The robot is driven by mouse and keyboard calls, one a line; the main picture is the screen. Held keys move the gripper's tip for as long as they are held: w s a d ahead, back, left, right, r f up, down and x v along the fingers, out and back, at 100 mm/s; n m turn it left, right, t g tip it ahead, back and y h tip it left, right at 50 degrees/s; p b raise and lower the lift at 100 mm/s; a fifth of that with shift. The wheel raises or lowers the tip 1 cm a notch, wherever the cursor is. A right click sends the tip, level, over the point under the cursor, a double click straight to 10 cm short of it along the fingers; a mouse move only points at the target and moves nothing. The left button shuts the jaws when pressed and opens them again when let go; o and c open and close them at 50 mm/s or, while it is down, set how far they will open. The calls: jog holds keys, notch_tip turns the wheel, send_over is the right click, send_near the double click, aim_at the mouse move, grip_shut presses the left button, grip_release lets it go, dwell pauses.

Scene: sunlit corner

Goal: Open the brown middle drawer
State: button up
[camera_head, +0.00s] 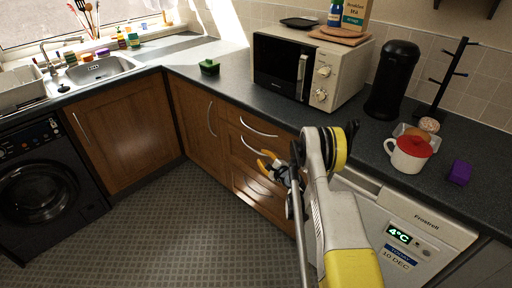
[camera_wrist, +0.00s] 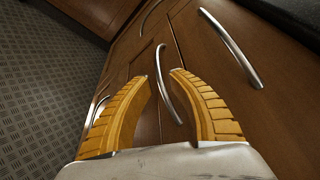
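The brown middle drawer (camera_head: 238,161) is in the wooden unit under the worktop and looks closed, flush with its neighbours. Its curved silver handle (camera_head: 247,147) shows left of my gripper. My gripper (camera_head: 268,160) is in front of the drawer stack, with its yellow fingers toward the drawer. In the wrist view the two ridged yellow fingers (camera_wrist: 160,76) are spread apart, and the middle drawer's handle (camera_wrist: 164,92) runs between their tips. I cannot tell whether a finger touches it. My arm hides the right side of the drawers in the head view.
The top drawer handle (camera_wrist: 232,48) is close to the right of my fingers in the wrist view. A bottom drawer handle (camera_head: 258,188) is below. The floor (camera_head: 170,225) to the left is clear.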

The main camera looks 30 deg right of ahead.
aim_at(254, 150)
jog(key=b+x, duration=0.1)
jog(key=x, duration=0.3)
jog(key=b+x, duration=0.2)
jog(key=x, duration=0.3)
jog(key=shift+a+f, duration=0.15)
jog(key=shift+a, duration=0.1)
jog(key=shift+w, duration=0.7)
grip_shut()
